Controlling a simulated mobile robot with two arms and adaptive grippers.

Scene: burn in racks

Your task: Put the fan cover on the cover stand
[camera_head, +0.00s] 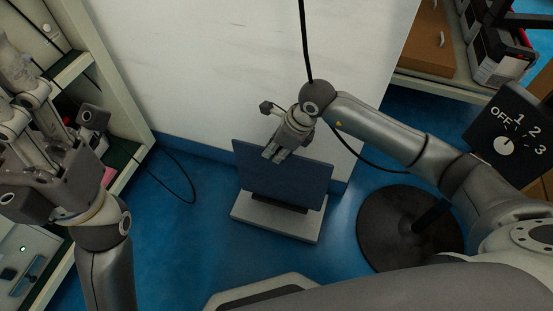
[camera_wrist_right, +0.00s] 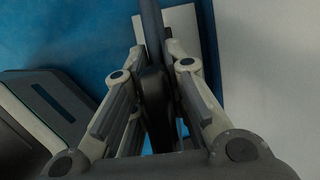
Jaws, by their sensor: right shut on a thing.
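The fan cover (camera_head: 290,178) is a flat dark blue panel, standing nearly upright. My right gripper (camera_head: 272,155) is shut on its upper edge, left of the middle. In the right wrist view the cover (camera_wrist_right: 152,30) shows edge-on between the fingers. The cover stand (camera_head: 262,218) is a low pale base on the blue floor, directly below the cover. A dark strip shows at the cover's lower edge; whether the cover is seated in the stand cannot be told. My left gripper (camera_head: 55,150) is at the left beside the shelves, and its finger opening is unclear.
A white wall panel (camera_head: 220,70) stands behind the stand. A round black pedestal base (camera_head: 385,215) is to the right, below a dial box (camera_head: 508,135). Shelving (camera_head: 112,70) lines the left. A black cable (camera_head: 180,175) lies on the floor. Open blue floor is left of the stand.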

